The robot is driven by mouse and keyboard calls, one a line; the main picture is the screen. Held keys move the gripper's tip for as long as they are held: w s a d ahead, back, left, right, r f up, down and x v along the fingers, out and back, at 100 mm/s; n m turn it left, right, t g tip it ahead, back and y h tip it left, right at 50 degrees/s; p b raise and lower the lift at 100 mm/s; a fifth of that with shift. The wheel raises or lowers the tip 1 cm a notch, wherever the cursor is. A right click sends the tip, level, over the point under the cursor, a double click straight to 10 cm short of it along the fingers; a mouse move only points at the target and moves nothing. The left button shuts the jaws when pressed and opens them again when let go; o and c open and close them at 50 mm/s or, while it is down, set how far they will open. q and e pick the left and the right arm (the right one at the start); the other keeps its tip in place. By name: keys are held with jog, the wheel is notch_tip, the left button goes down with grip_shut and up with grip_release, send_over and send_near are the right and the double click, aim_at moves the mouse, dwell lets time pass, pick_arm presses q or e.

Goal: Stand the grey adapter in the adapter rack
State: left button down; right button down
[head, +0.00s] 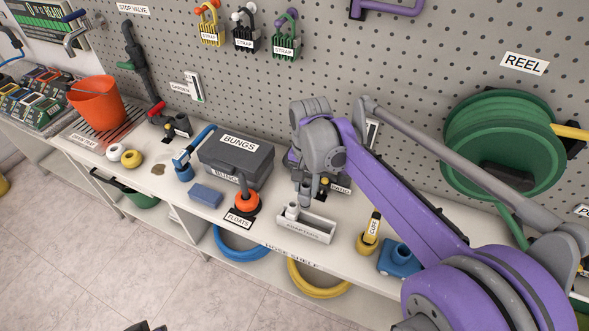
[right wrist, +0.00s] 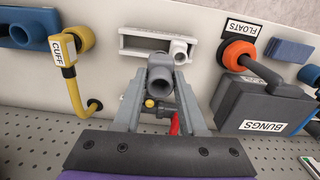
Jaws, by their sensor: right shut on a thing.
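The adapter rack (head: 318,236) is a white open-topped tray labelled ADAPTERS on the bench; it also shows in the right wrist view (right wrist: 133,41). A white adapter (head: 292,211) stands in one end of it, on the right in the right wrist view (right wrist: 179,51). My right gripper (head: 308,188) is shut on the grey adapter (right wrist: 160,73), a short grey pipe piece. In the head view it holds the adapter just above the rack's back side; whether they touch is unclear. A dark tip at the bottom edge may be my left gripper (head: 146,326); its jaws cannot be made out.
A dark BUNGS case (head: 237,158) and an orange float (head: 245,203) stand left of the rack. A yellow CUFF piece (head: 369,237) and a blue fitting (head: 398,259) stand right. My purple arm hides bench space behind the rack.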

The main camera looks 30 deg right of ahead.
aim_at(308, 196)
jog(key=shift+s+d+r+m, duration=0.15)
jog(key=shift+d+r+m, duration=0.1)
jog(key=shift+r+m, duration=0.1)
jog(key=shift+s, duration=0.1)
jog(key=shift+s, duration=0.15)
jog(key=shift+f+b, duration=0.3)
jog(key=shift+f, duration=0.25)
notch_tip(308, 196, down, 3)
jog(key=shift+f+b, duration=0.2)
jog(key=shift+b, duration=0.9)
jog(key=shift+f+b, duration=0.35)
jog(key=shift+f, duration=0.25)
